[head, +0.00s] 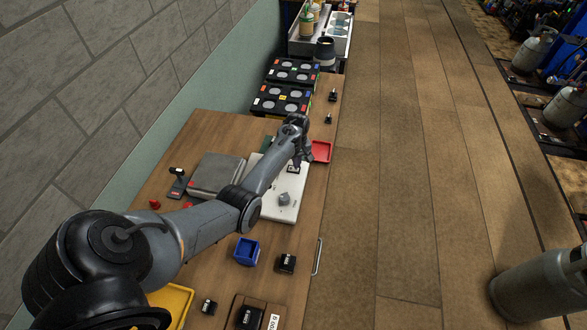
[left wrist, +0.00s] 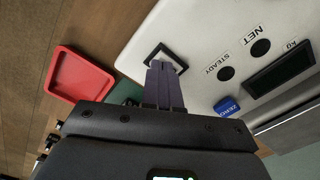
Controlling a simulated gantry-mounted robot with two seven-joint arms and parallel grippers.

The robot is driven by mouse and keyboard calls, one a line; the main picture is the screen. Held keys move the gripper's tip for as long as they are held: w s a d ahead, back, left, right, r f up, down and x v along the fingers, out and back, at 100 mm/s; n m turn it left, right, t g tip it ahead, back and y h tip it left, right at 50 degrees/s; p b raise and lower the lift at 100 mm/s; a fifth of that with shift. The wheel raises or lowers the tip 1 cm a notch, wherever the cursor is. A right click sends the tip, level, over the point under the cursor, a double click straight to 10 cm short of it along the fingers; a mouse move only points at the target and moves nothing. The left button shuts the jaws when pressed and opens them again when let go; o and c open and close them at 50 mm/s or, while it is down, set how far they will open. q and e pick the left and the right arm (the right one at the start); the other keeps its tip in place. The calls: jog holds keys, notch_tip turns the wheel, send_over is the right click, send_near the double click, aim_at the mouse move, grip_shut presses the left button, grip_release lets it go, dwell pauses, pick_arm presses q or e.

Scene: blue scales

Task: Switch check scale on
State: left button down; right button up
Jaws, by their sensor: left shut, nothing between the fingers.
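The check scale's white housing (head: 290,205) lies on the wooden bench, partly behind my left arm. In the left wrist view the housing (left wrist: 205,25) shows a dark, blank display (left wrist: 280,75), NET, STEADY and KG labels and a blue ZERO button (left wrist: 226,105). A switch with a black frame (left wrist: 181,56) sits near its edge. My left gripper (head: 300,165) is shut and empty. In the left wrist view its fingertips (left wrist: 161,66) are over the switch and cover part of it; whether they touch cannot be told. The right gripper is not in view.
A red tray (head: 321,151) stands beside the scale's far end. A blue bin (head: 247,251), a black weight (head: 287,263) and a yellow tray (head: 178,299) are nearer. Black crates (head: 281,99) stand behind.

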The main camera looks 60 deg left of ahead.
pick_arm(q)
jog(key=shift+f+b, duration=0.55)
jog(key=shift+f, duration=0.35)
dwell(0.4)
jog(key=shift+r+p, duration=0.65)
jog(key=shift+p, duration=0.1)
notch_tip(320, 180, up, 6)
jog(key=p, duration=0.6)
jog(key=shift+f, duration=0.1)
jog(key=shift+s, duration=0.1)
